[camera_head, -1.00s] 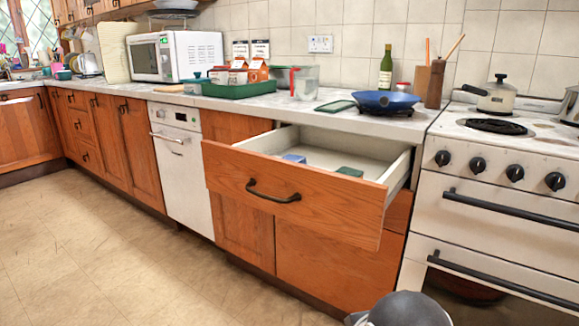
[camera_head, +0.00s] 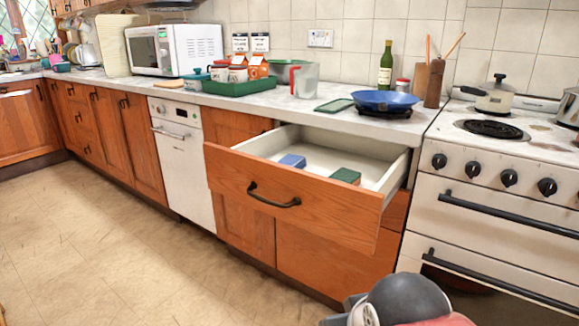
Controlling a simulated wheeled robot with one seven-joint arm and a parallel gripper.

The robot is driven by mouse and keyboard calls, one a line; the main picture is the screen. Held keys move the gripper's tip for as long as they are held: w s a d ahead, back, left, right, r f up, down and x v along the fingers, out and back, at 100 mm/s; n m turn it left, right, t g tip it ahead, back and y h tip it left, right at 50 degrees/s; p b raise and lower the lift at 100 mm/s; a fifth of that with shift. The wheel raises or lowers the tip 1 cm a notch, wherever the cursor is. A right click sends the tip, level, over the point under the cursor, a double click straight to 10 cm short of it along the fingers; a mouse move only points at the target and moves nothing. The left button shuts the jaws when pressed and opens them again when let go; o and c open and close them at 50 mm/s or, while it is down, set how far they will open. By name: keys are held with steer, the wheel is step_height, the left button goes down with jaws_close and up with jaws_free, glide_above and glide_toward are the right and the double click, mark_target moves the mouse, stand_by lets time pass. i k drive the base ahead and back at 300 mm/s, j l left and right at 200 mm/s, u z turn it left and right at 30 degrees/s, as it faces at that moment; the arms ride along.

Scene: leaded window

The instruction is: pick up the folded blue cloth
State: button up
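The open drawer (camera_head: 290,200) below the counter holds a small folded blue cloth (camera_head: 293,160) near its left side. A small dark green folded item (camera_head: 346,175) lies to the right of it, apart from it. The drawer's front panel hides part of the drawer floor. A grey rounded part of my arm shows at the bottom edge, with a reddish part beside it. My gripper's fingers are not in view.
The counter above carries a blue pan (camera_head: 385,100), a green tray (camera_head: 239,87) with cartons, a clear jug (camera_head: 305,80) and a green bottle (camera_head: 385,66). The stove (camera_head: 497,190) stands right of the drawer. Floor (camera_head: 120,240) at left is clear.

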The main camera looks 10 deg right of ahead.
mark_target(294, 160)
steer(key=z, duration=1.2)
steer(key=j, duration=0.6)
steer(key=i+j+z, duration=0.15)
steer(key=j, duration=0.45)
